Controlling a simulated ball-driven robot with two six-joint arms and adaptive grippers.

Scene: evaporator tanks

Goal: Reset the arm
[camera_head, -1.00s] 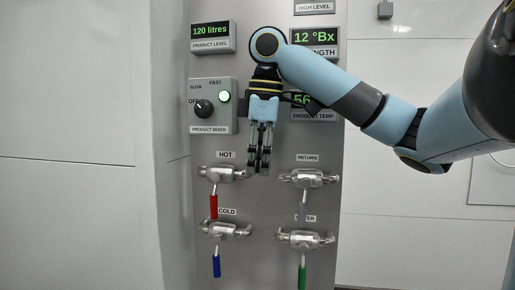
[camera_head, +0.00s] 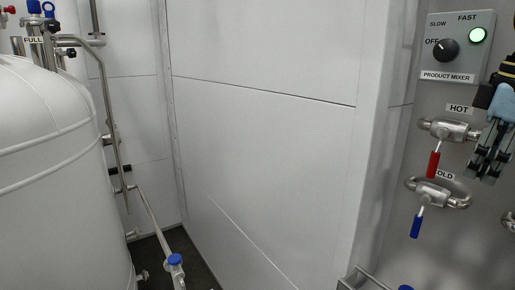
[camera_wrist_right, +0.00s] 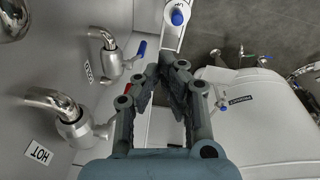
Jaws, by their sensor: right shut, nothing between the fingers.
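My right gripper (camera_head: 484,172) hangs at the right edge of the head view, pointing down in front of the control panel, just right of the HOT valve (camera_head: 449,129). Its two dark fingers are shut and empty; their tips also meet in the right wrist view (camera_wrist_right: 170,62). Most of the right arm is cut off by the picture edge. The HOT valve has a red handle (camera_head: 433,164) hanging down. The COLD valve (camera_head: 440,192) below has a blue handle (camera_head: 416,226) hanging down. My left gripper is not in view.
The product mixer box (camera_head: 457,50) with knob and green light sits above the valves. A large white tank (camera_head: 50,150) with pipes stands at left. A pale wall (camera_head: 265,150) fills the middle. The right wrist view shows another white tank (camera_wrist_right: 255,125).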

